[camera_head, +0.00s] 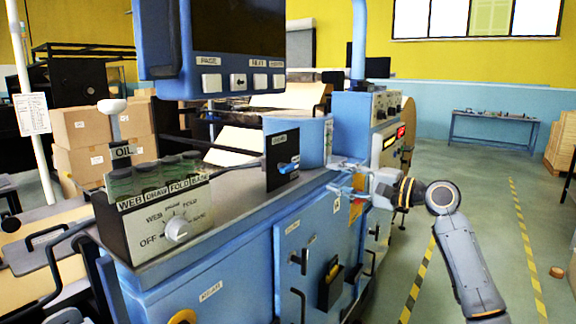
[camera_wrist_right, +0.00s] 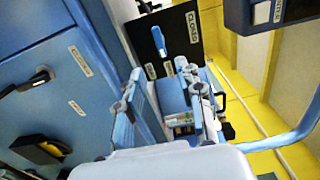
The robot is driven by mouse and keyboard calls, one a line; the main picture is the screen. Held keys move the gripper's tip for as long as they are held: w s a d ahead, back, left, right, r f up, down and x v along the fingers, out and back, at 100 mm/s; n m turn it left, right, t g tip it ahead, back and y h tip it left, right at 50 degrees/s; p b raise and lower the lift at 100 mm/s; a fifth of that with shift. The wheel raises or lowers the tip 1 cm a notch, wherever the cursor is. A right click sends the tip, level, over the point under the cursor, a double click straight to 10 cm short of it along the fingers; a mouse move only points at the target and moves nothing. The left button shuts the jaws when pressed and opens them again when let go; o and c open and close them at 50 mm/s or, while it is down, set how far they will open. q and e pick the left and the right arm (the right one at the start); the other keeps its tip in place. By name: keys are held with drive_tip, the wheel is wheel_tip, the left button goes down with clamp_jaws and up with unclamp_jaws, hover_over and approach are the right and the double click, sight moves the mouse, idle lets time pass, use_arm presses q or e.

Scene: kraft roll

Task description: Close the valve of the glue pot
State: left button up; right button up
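The valve shows as a blue lever (camera_head: 289,166) on a black plate (camera_head: 281,178), at the side of a blue box (camera_head: 312,137) on the machine's top ledge in the head view. In the right wrist view the blue lever (camera_wrist_right: 150,71) and the black plate (camera_wrist_right: 150,48) lie beyond the fingers, and a label on the plate reads CLOSED (camera_wrist_right: 193,27). My right gripper (camera_head: 336,176) is to the right of the lever, apart from it. Its two fingers (camera_wrist_right: 163,82) are spread, with nothing held between them. My left gripper is not in view.
A control box with a dial (camera_head: 176,232) and several jars stands at the left of the ledge. A hanging blue panel (camera_head: 222,82) is above. Door handles and a black holder (camera_head: 331,287) stick out of the machine's front.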

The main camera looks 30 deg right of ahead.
sight(292, 169)
drive_tip(key=p+x, duration=0.4)
drive_tip(key=x, duration=0.7)
drive_tip(key=shift+w+r, duration=0.15)
drive_tip(key=shift+w, duration=0.05)
drive_tip(key=shift+w+a, duration=0.3)
drive_tip(key=shift+w, duration=0.2)
drive_tip(key=shift+w+f, duration=0.1)
drive_tip(key=shift+f, duration=0.1)
clamp_jaws()
